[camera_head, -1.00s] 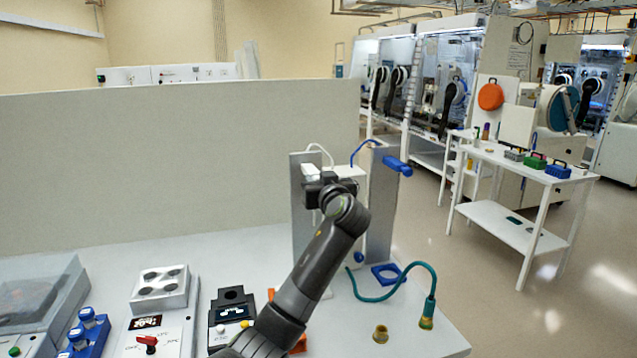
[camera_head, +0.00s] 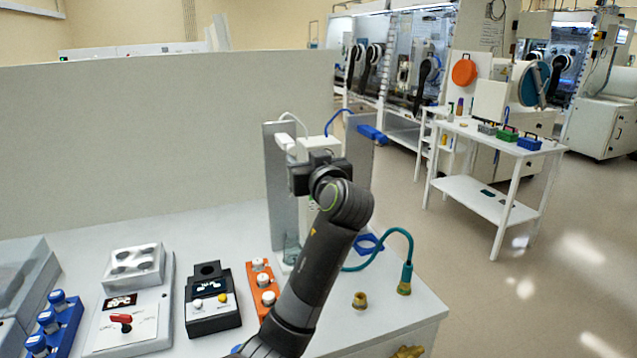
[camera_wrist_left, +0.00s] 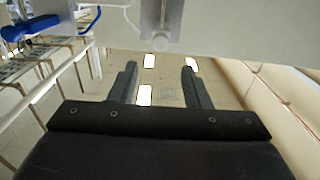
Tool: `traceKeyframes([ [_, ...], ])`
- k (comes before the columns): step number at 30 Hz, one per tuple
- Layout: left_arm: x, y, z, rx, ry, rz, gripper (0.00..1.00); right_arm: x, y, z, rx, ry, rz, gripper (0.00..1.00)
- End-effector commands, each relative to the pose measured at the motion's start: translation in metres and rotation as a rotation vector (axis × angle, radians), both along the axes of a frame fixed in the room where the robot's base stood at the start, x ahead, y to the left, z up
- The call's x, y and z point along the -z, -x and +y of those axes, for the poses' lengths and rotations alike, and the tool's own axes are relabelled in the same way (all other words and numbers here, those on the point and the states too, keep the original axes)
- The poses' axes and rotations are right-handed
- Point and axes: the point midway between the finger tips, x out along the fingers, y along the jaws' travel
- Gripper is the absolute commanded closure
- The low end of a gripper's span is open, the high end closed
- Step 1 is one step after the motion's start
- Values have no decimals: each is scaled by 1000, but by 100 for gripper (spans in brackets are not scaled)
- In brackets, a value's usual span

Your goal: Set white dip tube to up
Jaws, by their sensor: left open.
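The white dip tube (camera_head: 286,143) shows as a white block with a thin white hose arching from it, high on the left grey upright of a stand at the back of the table. Its lower part is hidden behind my left gripper and the upright. My left gripper (camera_head: 314,170) appears just below and right of the white block, in front of the stand. Its fingertips are hidden in the head view. In the left wrist view the left gripper (camera_wrist_left: 160,82) has its fingers apart with nothing between them. My right gripper is not in view.
A blue block with a blue hose (camera_head: 370,133) sits on the right upright; it shows in the left wrist view too (camera_wrist_left: 32,26). A teal hose (camera_head: 409,250), orange block (camera_head: 262,282), black device (camera_head: 212,302) and red-knob box (camera_head: 130,322) stand nearer on the table.

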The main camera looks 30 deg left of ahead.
Motion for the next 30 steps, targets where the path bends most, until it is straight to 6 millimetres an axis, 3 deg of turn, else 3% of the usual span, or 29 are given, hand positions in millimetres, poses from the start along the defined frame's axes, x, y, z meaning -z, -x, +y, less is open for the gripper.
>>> traceKeyframes([
  [3,3,17,-23,5,5,-3,57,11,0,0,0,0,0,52],
  [12,0,44,-52,2,1,-3,57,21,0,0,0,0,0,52],
  [30,-1,48,-56,0,-2,-1,57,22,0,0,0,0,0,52],
])
